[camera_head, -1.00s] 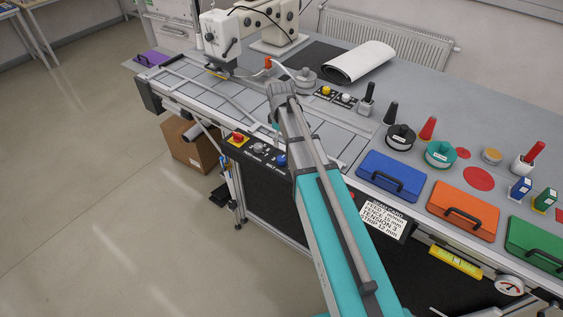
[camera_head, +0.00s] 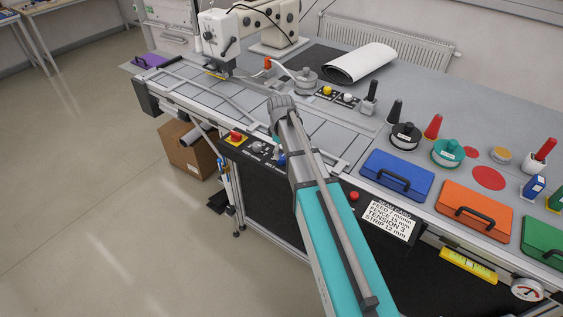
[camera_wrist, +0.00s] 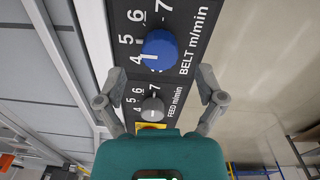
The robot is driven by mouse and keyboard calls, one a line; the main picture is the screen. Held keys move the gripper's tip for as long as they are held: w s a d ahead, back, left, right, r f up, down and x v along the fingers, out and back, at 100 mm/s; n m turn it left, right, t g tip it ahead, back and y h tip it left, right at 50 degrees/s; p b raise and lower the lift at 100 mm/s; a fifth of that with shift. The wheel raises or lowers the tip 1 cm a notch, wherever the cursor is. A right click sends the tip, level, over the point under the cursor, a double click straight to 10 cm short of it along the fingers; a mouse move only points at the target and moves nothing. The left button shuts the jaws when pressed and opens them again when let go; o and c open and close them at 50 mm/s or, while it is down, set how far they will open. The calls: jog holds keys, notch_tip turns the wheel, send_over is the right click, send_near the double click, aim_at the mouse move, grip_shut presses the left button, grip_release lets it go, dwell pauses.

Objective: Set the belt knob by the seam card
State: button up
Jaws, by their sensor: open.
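The blue belt knob (camera_wrist: 160,50) sits on the black control panel in the wrist view, with its white mark pointing near the 4. My gripper (camera_wrist: 160,88) is open and empty. Its fingers are spread either side of the panel, below the belt knob in the picture and apart from it. The grey feed knob (camera_wrist: 152,108) shows between them. The white seam card (camera_head: 391,221) is on the bench front; it appears to read feed 7 m/min, fence 15 mm, tension 3, strip 12 mm.
A red and yellow switch (camera_head: 235,137) is left of the knobs; its yellow part (camera_wrist: 151,127) shows by my gripper. A red button (camera_head: 354,196) is near the card. Blue (camera_head: 398,168) and orange (camera_head: 470,202) cases stand on the bench. The floor in front is clear.

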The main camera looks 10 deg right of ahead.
aim_at(281, 157)
jog(key=shift+f+b, duration=1.5)
jog(key=shift+f, duration=0.35)
jog(key=shift+c, duration=0.3)
jog(key=c, duration=1.1)
